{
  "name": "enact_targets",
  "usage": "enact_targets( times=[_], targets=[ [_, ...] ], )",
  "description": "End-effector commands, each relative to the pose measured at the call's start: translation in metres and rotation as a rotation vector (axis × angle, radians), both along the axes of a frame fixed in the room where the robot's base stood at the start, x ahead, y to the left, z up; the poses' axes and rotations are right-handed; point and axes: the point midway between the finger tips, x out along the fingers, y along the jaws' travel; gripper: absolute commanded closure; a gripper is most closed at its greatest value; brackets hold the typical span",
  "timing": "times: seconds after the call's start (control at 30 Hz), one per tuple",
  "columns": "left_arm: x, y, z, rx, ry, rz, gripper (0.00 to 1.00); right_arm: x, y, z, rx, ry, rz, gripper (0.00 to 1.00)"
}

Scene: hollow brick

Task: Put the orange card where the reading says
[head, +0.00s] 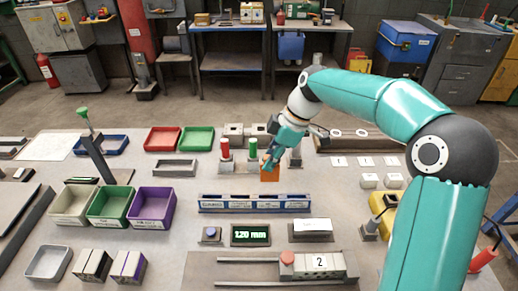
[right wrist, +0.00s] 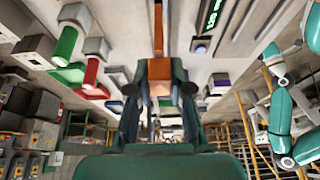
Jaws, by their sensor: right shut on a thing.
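My right gripper (head: 270,156) is shut on the orange card (head: 270,173), which hangs upright below the fingers, behind the rack. In the right wrist view the orange card (right wrist: 159,89) shows between the fingers. A dark display (head: 250,235) has green digits that look like "120 mm"; I cannot tell whether there is a decimal point. A long blue rack (head: 254,203) with several white labels stands between the card and the display; its label text is too small to read. The card is apart from the rack. My left gripper does not show in the head view.
Cream, green and purple bins (head: 111,207) stand at left, red and green trays (head: 180,139) behind. Red and green cylinders (head: 225,149) stand close left of the card. A blue button (head: 209,234) and a slide fixture marked 2 (head: 318,264) lie in front.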

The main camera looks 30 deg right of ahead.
Motion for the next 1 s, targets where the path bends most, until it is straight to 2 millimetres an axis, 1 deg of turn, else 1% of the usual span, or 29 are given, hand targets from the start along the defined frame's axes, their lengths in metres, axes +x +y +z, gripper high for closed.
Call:
enact_targets(
  times=[0.27, 0.7, 0.73, 0.77, 1.0],
  targets=[
    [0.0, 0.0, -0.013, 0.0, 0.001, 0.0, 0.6, 0.004, 0.006, -0.016, 0.0, 0.001, 0.013, 1.0],
    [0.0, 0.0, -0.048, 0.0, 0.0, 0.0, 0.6, 0.007, 0.009, -0.06, 0.0, 0.002, 0.022, 1.0],
    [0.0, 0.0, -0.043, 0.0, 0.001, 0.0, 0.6, 0.007, 0.009, -0.054, 0.0, 0.0, 0.022, 1.0],
    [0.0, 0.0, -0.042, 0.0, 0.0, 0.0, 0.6, 0.007, 0.009, -0.053, 0.0, 0.001, 0.022, 1.0],
    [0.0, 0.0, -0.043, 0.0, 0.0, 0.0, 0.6, 0.007, 0.01, -0.053, 0.0, -0.003, 0.022, 1.0]
  ],
)
